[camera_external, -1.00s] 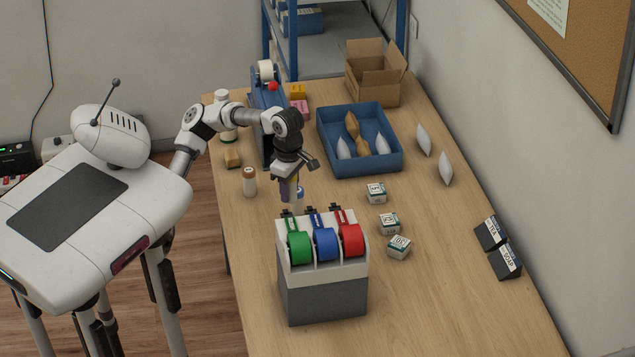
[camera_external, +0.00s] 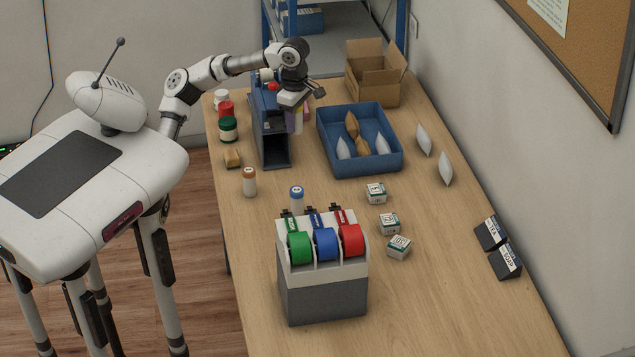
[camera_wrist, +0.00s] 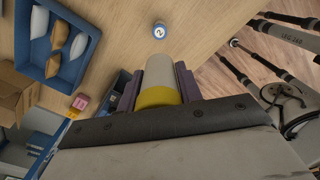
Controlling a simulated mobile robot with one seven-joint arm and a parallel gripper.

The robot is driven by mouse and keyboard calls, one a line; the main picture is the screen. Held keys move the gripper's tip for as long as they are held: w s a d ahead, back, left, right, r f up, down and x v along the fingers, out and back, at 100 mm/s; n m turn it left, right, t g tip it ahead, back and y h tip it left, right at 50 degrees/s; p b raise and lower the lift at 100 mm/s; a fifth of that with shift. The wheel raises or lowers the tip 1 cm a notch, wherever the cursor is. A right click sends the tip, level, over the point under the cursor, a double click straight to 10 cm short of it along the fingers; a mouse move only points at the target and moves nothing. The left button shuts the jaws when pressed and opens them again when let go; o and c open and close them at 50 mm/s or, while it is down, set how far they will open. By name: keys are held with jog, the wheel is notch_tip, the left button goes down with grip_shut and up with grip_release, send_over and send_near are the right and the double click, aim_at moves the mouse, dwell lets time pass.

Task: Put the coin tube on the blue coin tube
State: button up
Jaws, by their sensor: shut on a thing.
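My gripper (camera_external: 294,122) is high over the far part of the counter, in front of the blue machine. Its purple fingers are shut on a cream coin tube with a yellow end, which fills the middle of the wrist view (camera_wrist: 160,78). In the external view the tube is mostly hidden by the fingers. The blue coin tube (camera_external: 297,198) stands upright on the counter behind the tape dispenser, which hides its lower part.
The tape dispenser (camera_external: 322,295) holds green, blue and red rolls. A brown-capped tube (camera_external: 249,184) stands to the left. A blue tray (camera_external: 390,163) with packets, an open cardboard box (camera_external: 374,88) and small labelled boxes (camera_external: 389,224) occupy the right side. Jars (camera_external: 228,130) line the left edge.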

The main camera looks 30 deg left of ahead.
notch_tip(320, 180, down, 20)
jog(key=shift+r+p, duration=0.1)
jog(key=shift+p, duration=0.6)
jog(key=o, duration=1.1)
notch_tip(320, 180, up, 12)
jog(key=b, duration=0.1)
jog(key=shift+r, duration=0.15)
